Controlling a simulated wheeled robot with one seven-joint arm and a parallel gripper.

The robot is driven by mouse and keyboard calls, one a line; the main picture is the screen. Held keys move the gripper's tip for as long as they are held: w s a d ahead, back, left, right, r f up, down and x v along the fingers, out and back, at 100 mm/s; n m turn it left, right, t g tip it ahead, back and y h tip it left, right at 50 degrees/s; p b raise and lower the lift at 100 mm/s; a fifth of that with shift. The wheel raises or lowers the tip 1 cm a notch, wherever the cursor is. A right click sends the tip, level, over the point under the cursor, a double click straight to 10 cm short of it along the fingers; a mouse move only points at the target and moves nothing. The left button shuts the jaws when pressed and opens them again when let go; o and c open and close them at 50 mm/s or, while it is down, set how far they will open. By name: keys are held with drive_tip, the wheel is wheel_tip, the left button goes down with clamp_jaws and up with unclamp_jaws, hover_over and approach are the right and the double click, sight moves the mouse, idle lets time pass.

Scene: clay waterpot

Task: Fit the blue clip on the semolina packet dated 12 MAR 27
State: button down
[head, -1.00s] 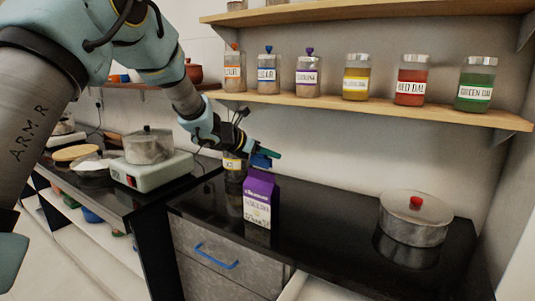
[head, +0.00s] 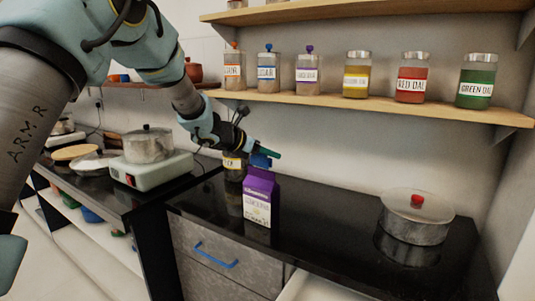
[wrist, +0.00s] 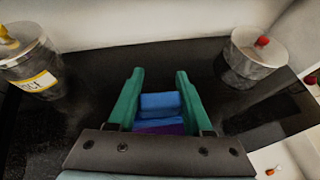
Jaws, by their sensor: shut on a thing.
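The semolina packet (head: 258,205) is a purple and white carton standing upright on the black counter. Its date is too small to read in the head view. My gripper (head: 270,154) is over the packet's top, its green fingers shut on the blue clip (head: 261,161). In the wrist view the blue clip (wrist: 160,105) sits between the two green fingers of my gripper (wrist: 160,77). A strip of the purple packet (wrist: 160,129) shows just below the clip there. I cannot tell whether the clip touches the packet's top edge.
A jar with a yellow label (head: 233,166) stands behind the packet at left. A steel pot with a red knob (head: 416,218) stands at right on the counter. A shelf (head: 360,102) with several labelled jars runs above. The counter between packet and pot is clear.

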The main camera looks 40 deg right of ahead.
drive_tip(key=shift+f+b, duration=1.65)
drive_tip(key=shift+b, duration=1)
idle(2.2)
idle(0.3)
drive_tip(key=shift+c, duration=1.2)
unclamp_jaws()
drive_tip(key=b+v, duration=0.2)
drive_tip(key=v, duration=0.8)
drive_tip(key=shift+a+r, duration=0.25)
drive_tip(key=shift+a, duration=0.1)
